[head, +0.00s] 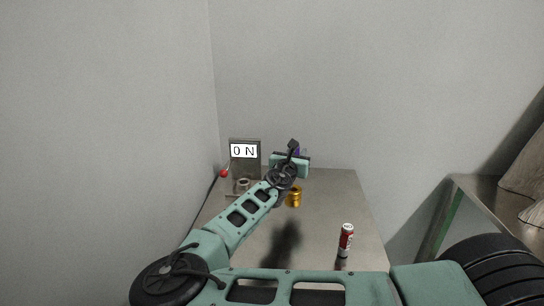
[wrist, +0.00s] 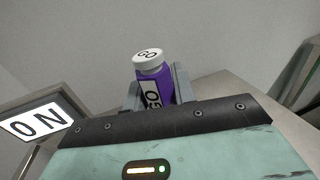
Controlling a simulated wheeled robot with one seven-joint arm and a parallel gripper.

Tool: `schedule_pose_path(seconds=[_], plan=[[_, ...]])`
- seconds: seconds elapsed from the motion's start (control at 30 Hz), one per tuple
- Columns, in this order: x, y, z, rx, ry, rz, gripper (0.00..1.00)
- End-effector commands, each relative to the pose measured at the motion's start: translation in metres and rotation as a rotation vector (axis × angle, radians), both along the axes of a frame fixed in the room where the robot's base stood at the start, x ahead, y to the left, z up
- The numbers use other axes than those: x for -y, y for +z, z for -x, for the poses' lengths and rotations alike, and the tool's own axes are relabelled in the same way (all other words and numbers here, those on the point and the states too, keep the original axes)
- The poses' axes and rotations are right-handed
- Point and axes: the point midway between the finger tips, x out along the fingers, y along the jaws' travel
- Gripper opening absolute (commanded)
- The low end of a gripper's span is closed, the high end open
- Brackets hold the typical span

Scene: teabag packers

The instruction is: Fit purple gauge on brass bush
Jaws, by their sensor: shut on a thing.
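The purple gauge (wrist: 155,88) is a purple cylinder with a white top and a white label, both marked "GO". My gripper (wrist: 157,92) is shut on it, one grey finger on each side, in the wrist view. The brass bush (head: 294,198) is a gold ringed piece on the table, just to the right of my arm in the head view. The gripper appears beyond and above it. The bush is not seen in the wrist view.
A panel reading "ON" (head: 243,151) stands at the table's back left, with a small metal ring-like part (head: 243,183) in front and a red knob (head: 224,173) beside it. A red and white can (head: 346,241) stands at the right front of the grey table (head: 325,215).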

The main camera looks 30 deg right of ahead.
Motion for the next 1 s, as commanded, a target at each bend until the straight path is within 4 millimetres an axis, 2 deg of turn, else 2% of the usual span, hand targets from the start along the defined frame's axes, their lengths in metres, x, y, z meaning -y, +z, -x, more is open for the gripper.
schedule_pose_path(seconds=[0.4, 1.0], plan=[[-0.001, 0.0, 0.0, 0.0, 0.001, 0.003, 0.01], [-0.001, -0.052, 0.0, 0.0, 0.003, 0.001, 0.01]])
